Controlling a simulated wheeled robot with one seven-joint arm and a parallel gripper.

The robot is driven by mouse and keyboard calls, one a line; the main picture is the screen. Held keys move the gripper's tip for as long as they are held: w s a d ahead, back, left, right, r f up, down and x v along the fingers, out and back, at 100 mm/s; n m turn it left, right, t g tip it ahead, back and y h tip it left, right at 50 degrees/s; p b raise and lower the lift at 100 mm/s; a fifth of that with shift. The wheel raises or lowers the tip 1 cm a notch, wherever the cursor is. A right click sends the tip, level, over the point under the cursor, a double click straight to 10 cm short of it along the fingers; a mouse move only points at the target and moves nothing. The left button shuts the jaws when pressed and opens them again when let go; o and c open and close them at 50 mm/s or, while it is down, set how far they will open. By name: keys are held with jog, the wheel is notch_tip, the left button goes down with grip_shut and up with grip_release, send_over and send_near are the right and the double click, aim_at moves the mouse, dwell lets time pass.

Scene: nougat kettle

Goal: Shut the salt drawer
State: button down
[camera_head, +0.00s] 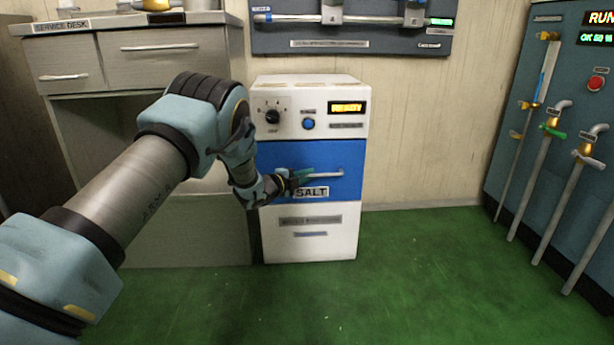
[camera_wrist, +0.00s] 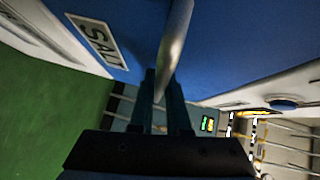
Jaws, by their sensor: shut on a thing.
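The salt drawer (camera_head: 330,158) is the blue front in the middle of a white cabinet, with a SALT label (camera_head: 311,192) below its handle. In the head view its front looks about level with the white faces above and below; I cannot tell whether a small gap remains. Its bar handle (camera_head: 328,174) runs across the front. My gripper (camera_head: 303,176) is at the left part of the handle. In the wrist view the two fingers of my gripper (camera_wrist: 162,95) are closed around the metal handle (camera_wrist: 172,48), with the blue front (camera_wrist: 225,40) close ahead.
The white cabinet (camera_head: 271,92) has a dial, a blue button (camera_head: 308,124) and a lit display (camera_head: 346,108) above the drawer. A grey service desk (camera_head: 190,72) stands to the left. A panel with pipes and levers (camera_head: 515,110) is at the right. Green floor (camera_head: 400,280) is clear in front.

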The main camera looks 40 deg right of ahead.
jog(key=c, duration=1.2)
grip_release()
jog(key=shift+w+r, duration=0.1)
jog(key=shift+w, duration=0.1)
jog(key=shift+o, duration=0.2)
jog(key=shift+a+r, duration=0.15)
jog(key=shift+a, duration=0.15)
jog(key=s+a+r+p, duration=0.1)
jog(key=a+p, duration=0.2)
jog(key=a, duration=0.7)
jog(key=shift+s+p, duration=0.15)
jog(key=shift+p, duration=0.2)
